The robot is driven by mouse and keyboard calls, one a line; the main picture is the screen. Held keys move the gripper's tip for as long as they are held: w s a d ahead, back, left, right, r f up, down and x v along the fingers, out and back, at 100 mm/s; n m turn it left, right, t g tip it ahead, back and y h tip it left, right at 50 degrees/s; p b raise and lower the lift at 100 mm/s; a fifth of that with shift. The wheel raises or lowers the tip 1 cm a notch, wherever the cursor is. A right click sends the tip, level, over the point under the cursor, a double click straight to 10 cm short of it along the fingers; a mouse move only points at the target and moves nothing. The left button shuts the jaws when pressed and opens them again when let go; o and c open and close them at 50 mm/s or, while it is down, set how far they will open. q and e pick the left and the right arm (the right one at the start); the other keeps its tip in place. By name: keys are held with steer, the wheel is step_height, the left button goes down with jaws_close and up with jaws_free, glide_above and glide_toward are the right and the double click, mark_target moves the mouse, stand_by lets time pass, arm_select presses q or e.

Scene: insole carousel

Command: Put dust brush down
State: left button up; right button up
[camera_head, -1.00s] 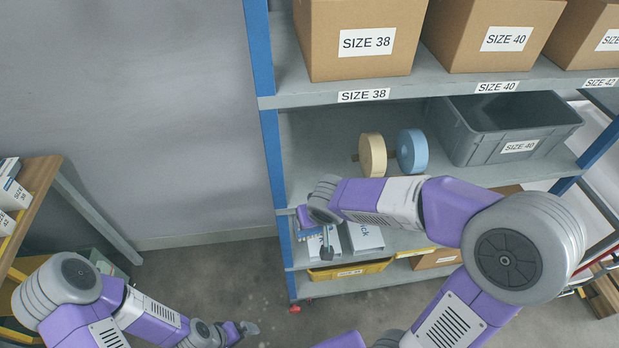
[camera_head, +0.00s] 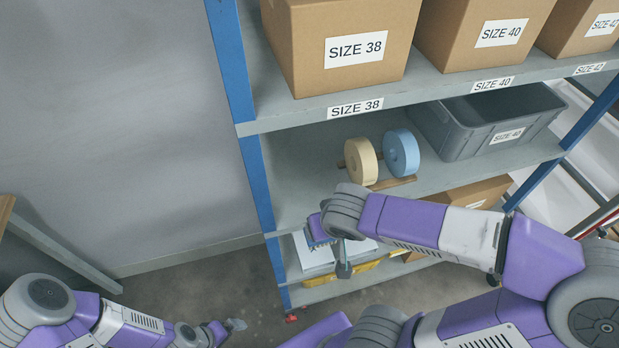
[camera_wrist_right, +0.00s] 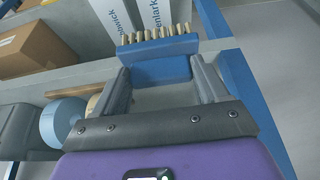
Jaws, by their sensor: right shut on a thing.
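The dust brush (camera_wrist_right: 160,66) has a blue body and a row of tan bristles. In the right wrist view it sits between the two grey fingers of my right gripper (camera_wrist_right: 161,82), which is shut on it, bristles pointing away from the wrist.
The middle shelf (camera_head: 290,190) holds a cream roll (camera_head: 360,161), a blue roll (camera_head: 401,152) and a grey bin (camera_head: 480,140); its left part is bare. White boxes (camera_head: 313,253) and a yellow tray (camera_head: 346,275) are below. The blue post (camera_head: 257,180) bounds the left side.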

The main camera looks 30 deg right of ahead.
steer(key=w+p, duration=0.1)
steer(key=w, duration=0.1)
steer(key=w+d+p, duration=0.1)
steer(key=w, duration=0.2)
steer(key=w+d+p, duration=0.1)
steer(key=w+p, duration=0.1)
steer(key=w, duration=0.1)
steer(key=shift+w, duration=0.1)
steer(key=shift+w+d, duration=0.25)
steer(key=shift+w, duration=0.7)
steer(key=w, duration=0.2)
steer(key=w+f, duration=0.1)
steer(key=shift+d, duration=0.35)
steer(key=shift+f, duration=0.3)
steer(key=shift+f, duration=0.2)
steer(key=o, duration=1.5)
